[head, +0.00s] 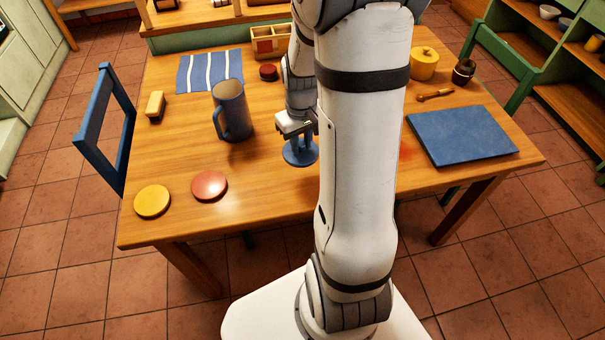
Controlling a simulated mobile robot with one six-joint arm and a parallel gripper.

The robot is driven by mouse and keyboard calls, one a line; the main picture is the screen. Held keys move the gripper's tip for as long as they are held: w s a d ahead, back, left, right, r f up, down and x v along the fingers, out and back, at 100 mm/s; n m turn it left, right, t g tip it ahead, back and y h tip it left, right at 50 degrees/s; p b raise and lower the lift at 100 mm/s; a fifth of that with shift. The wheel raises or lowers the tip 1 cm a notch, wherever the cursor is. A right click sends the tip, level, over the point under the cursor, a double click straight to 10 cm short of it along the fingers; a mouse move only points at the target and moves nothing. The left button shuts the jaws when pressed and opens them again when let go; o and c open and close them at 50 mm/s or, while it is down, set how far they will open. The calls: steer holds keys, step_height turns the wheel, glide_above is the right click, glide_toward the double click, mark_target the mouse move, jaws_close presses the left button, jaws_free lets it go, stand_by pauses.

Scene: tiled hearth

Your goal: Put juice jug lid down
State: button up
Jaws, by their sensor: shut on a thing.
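The juice jug lid (299,154) is a round blue disc with a raised grip. My gripper (296,134) is shut on that grip and holds the lid level. The lid is at or just above the wooden table (270,196); I cannot tell whether it touches. The blue juice jug (231,108) stands upright and uncovered to the left of the lid, with its handle on its left side. My arm hides the table to the right of the lid.
A yellow disc (152,201) and a red disc (209,185) lie front left. A blue board (461,135) lies at right. A striped cloth (209,71), a yellow block (155,104), a wooden box (271,42) and a yellow pot (424,63) stand farther back. The front middle is bare.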

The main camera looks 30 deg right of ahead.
mark_target(301, 144)
step_height(301, 144, down, 8)
steer(key=shift+f, duration=0.25)
steer(key=shift+f, duration=0.1)
steer(key=shift+f, duration=0.15)
steer(key=o, duration=0.9)
steer(key=shift+o, duration=0.2)
step_height(301, 144, up, 12)
steer(key=shift+r, duration=0.2)
steer(key=s+a+r+t, duration=0.2)
steer(key=s+a+r, duration=0.9)
steer(key=s+a, duration=0.1)
steer(key=shift+r+m+t, duration=0.25)
steer(key=shift+m+t, duration=0.05)
